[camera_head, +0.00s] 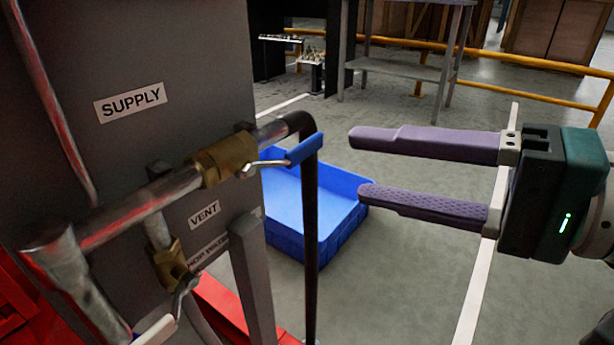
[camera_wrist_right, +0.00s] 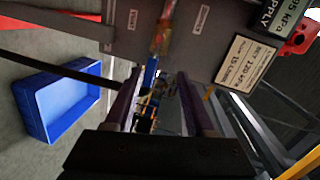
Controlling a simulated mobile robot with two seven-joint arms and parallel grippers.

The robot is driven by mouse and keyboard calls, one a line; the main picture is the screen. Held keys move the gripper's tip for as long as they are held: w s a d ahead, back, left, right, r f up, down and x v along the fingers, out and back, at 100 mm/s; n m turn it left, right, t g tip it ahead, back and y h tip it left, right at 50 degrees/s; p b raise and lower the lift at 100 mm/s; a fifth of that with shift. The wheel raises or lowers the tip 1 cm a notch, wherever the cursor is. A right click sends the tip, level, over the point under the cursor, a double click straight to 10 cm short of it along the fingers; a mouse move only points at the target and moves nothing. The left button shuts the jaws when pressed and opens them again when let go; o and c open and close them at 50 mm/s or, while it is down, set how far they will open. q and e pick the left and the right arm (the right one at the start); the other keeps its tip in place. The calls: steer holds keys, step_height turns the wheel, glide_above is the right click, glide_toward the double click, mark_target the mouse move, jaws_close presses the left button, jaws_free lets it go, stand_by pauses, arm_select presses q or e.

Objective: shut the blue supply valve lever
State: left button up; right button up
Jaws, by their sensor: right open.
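The blue supply valve lever (camera_head: 304,149) sticks out to the right from the brass valve (camera_head: 222,162) on the pipe beside the SUPPLY label. It points roughly along the pipe, towards the bend. My right gripper (camera_head: 357,166) is open and empty, its two purple fingers one above the other, pointing left. Their tips are a short way right of the lever, apart from it in the picture. In the right wrist view the blue lever (camera_wrist_right: 150,72) shows between the fingers (camera_wrist_right: 160,76), with the brass valve (camera_wrist_right: 163,38) beyond. My left gripper is not in view.
A dark pipe (camera_head: 311,230) drops from the bend beside the lever. A second brass valve (camera_head: 170,264) with a pale-ended lever sits below, near the VENT label. A blue crate (camera_head: 338,200) stands on the floor behind. A grey table (camera_head: 412,72) and yellow railing are farther back.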

mark_target(312, 149)
arm_select(q)
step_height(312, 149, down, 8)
steer(key=b, duration=0.5)
arm_select(e)
steer(key=w+a+f+m, duration=0.1)
steer(key=w+a, duration=0.1)
steer(key=w, duration=0.1)
steer(key=w+a+t, duration=0.1)
steer(key=w+a, duration=0.1)
steer(key=w, duration=0.1)
steer(key=w+a+f+m+t, duration=0.1)
steer(key=w+a, duration=0.1)
steer(key=w, duration=0.1)
steer(key=shift+a+f+m+y, duration=0.1)
steer(key=shift+f+m+y, duration=0.2)
steer(key=shift+f+y, duration=0.1)
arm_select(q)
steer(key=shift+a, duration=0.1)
arm_select(e)
steer(key=shift+c, duration=0.3)
jaws_close()
